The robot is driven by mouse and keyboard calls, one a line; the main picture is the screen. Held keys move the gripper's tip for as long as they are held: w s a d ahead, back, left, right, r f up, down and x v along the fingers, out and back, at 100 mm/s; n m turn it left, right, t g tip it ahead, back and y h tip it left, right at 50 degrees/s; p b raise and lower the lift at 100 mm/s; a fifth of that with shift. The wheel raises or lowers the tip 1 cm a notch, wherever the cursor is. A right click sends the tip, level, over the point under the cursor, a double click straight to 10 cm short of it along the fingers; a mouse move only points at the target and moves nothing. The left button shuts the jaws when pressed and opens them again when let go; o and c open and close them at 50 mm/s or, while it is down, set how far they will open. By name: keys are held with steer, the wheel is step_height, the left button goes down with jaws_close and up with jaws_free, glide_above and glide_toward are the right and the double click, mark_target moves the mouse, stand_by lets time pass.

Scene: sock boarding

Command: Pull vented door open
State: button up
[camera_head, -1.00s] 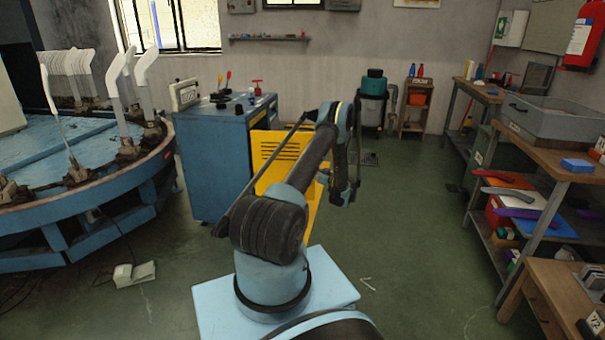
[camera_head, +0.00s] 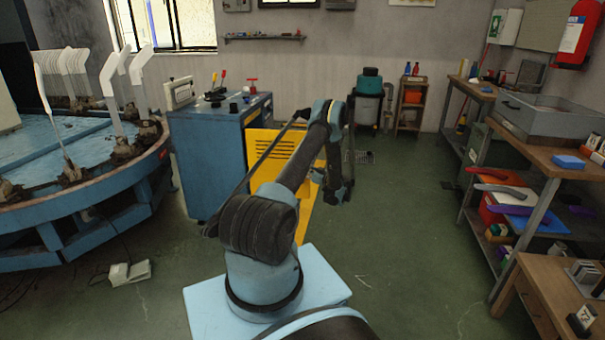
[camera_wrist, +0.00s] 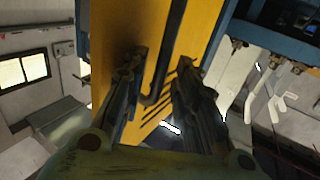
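The vented door (camera_head: 268,146) is a yellow panel with dark slots on the right side of the blue cabinet (camera_head: 208,160). My arm crosses in front of it and hides part of it; how far it stands ajar is hard to tell. In the wrist view the yellow door (camera_wrist: 205,25) fills the middle, with dark slots and a black bar handle (camera_wrist: 173,45). My gripper (camera_wrist: 160,70) is open, its two fingers either side of the handle, with visible gaps. In the head view the fingers are mostly hidden by my arm.
A blue round machine (camera_head: 85,198) with white sock boards stands at left. A wooden bench and shelves (camera_head: 545,160) line the right side. A small pale pedal box (camera_head: 130,272) lies on the floor at left. The green floor (camera_head: 400,240) right of my arm is clear.

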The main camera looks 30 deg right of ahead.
steer(key=shift+r, duration=0.1)
steer(key=v, duration=1.2)
steer(key=shift+w+a, duration=0.1)
